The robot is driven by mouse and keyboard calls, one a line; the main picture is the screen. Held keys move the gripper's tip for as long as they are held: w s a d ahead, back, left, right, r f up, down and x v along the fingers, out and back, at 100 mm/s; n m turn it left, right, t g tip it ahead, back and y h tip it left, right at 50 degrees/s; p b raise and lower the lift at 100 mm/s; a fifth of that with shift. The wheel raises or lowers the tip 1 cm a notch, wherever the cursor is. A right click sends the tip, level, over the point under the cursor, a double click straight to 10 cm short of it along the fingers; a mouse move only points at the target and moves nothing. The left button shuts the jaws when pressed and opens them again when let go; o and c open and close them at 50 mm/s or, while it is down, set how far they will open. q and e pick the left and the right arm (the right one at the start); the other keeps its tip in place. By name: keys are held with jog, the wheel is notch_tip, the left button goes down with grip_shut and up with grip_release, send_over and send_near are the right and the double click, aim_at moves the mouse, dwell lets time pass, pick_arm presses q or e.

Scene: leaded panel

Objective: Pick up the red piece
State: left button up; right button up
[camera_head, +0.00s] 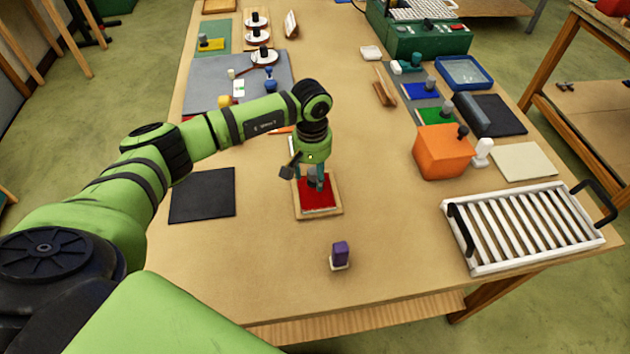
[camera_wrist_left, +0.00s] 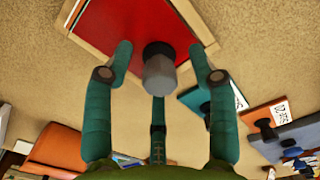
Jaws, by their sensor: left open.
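The red piece (camera_head: 321,202) is a flat square lying in a shallow wooden tray (camera_head: 319,214) near the middle of the table. In the left wrist view the red piece (camera_wrist_left: 125,25) carries an upright grey knob with a black end (camera_wrist_left: 160,74). My left gripper (camera_head: 312,182) is above the tray, pointing down. In the left wrist view its fingers (camera_wrist_left: 160,52) are spread on either side of the knob, with gaps visible on both sides. The gripper partly hides the red piece in the head view. My right gripper is not in view.
A black mat (camera_head: 203,195) lies left of the tray. An orange box (camera_head: 442,152) and a white slatted rack (camera_head: 520,228) are at right. A grey board (camera_head: 205,82) with several items lies behind. The front table is mostly clear.

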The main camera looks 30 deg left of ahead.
aim_at(313, 172)
pick_arm(q)
jog(key=shift+f, duration=0.25)
jog(key=c, duration=1.2)
jog(key=shift+o, duration=0.2)
jog(key=shift+r, duration=0.1)
jog(key=shift+w+r+b, duration=0.1)
jog(key=shift+r+b, duration=0.5)
jog(key=r+b, duration=0.1)
jog(key=r, duration=0.1)
jog(key=shift+s+r+b, duration=0.2)
jog(key=shift+r+b, duration=0.15)
jog(key=shift+b, duration=0.05)
jog(key=s+r+b, duration=0.3)
jog(key=s+r, duration=0.3)
jog(key=s, duration=0.4)
jog(key=shift+s+a+b, duration=0.15)
jog(key=shift+a+b, duration=0.2)
jog(key=shift+a, duration=0.1)
jog(key=shift+s+r, duration=0.55)
jog(key=shift+s, duration=0.05)
grip_shut()
